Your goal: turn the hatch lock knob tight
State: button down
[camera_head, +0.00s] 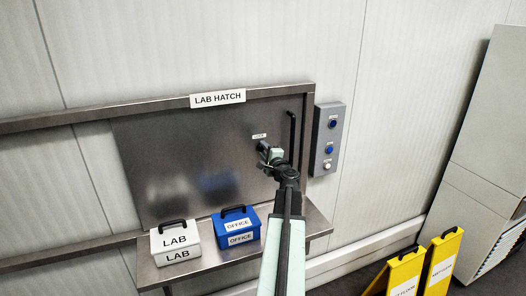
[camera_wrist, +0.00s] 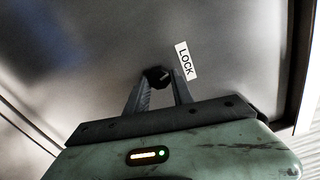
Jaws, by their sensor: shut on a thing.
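The hatch lock knob (camera_wrist: 156,76) is a small dark knob on the steel hatch panel (camera_head: 165,130), beside a white LOCK label (camera_wrist: 185,60). My gripper (camera_wrist: 158,84) is shut on the knob, with one finger on each side of it. In the head view my gripper (camera_head: 268,152) reaches the panel just below the small label, and the knob is mostly hidden behind it. I cannot tell how far the knob is turned. The hatch looks shut, with a black upright handle (camera_head: 292,135) at its right side.
A white LAB box (camera_head: 175,241) and a blue OFFICE box (camera_head: 236,225) stand on the steel shelf (camera_head: 312,222) below the hatch. A grey button box (camera_head: 328,140) is on the wall to the right. Yellow floor signs (camera_head: 440,262) stand at the lower right.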

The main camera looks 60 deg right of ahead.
jog(key=shift+m, duration=1.1)
jog(key=c, duration=1.1)
grip_release()
jog(key=shift+w, duration=0.1)
jog(key=v, duration=0.8)
jog(key=shift+w, duration=0.1)
